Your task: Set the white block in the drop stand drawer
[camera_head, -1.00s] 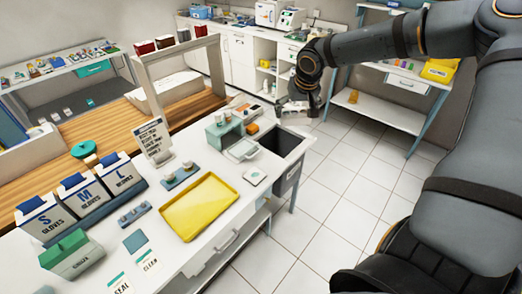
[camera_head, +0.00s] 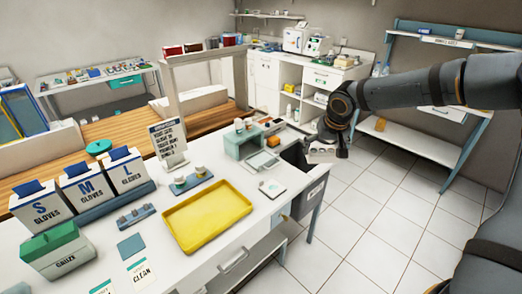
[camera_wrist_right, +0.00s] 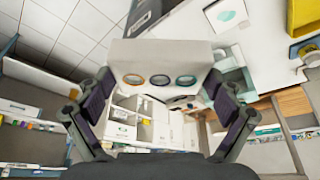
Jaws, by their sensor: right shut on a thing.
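The white block (camera_wrist_right: 160,55), with orange, dark and blue rings on one face, is held between the fingers of my right gripper (camera_wrist_right: 160,100). In the head view my right gripper (camera_head: 334,140) hangs over the aisle just right of the table corner, with the block (camera_head: 321,153) under it. A blue-legged stand (camera_head: 388,50) with a sign stands at the back right. Its white drawer front (camera_head: 442,113) is mostly hidden behind my right arm and looks shut. The sign's words are too small to read. My left gripper is not in view.
The white table (camera_head: 160,262) holds a yellow tray (camera_head: 207,214), glove boxes (camera_head: 83,190), a green-lidded gauze box (camera_head: 54,250) and a small teal shelf (camera_head: 240,145). A dark bin (camera_head: 295,155) is at its right end. The tiled floor (camera_head: 385,200) is clear.

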